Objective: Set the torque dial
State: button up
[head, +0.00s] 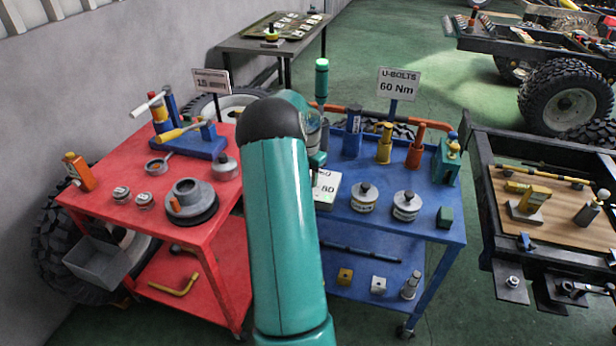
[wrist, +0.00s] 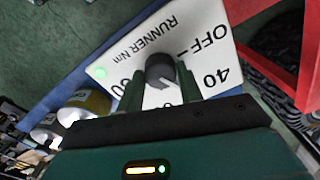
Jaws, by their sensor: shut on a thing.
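The torque dial (wrist: 160,68) is a dark grey round knob on a white panel (wrist: 205,25) marked "RUNNER Nm", OFF and 40, with other numbers partly covered. A green light glows at the panel's corner. My gripper (wrist: 158,85) is shut on the knob, one green finger on each side. Which mark the knob points at cannot be told. In the head view, the white panel (head: 326,188) sits on the blue cart, partly behind my arm, with "80" visible. A sign (head: 397,83) above the cart reads "U-BOLTS 60 Nm".
The blue cart (head: 440,228) also carries two labelled tins, coloured cylinders and a green tool. The red cart (head: 110,208) stands left with tools, rings and a "15" sign (head: 210,81). A black chassis (head: 490,210) stands right.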

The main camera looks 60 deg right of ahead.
jog(key=n, duration=0.6)
jog(key=shift+r, duration=0.1)
jog(key=n, duration=0.6)
jog(key=shift+n, duration=0.4)
jog(key=o, duration=1)
notch_tip(320, 180, up, 14)
dwell(0.5)
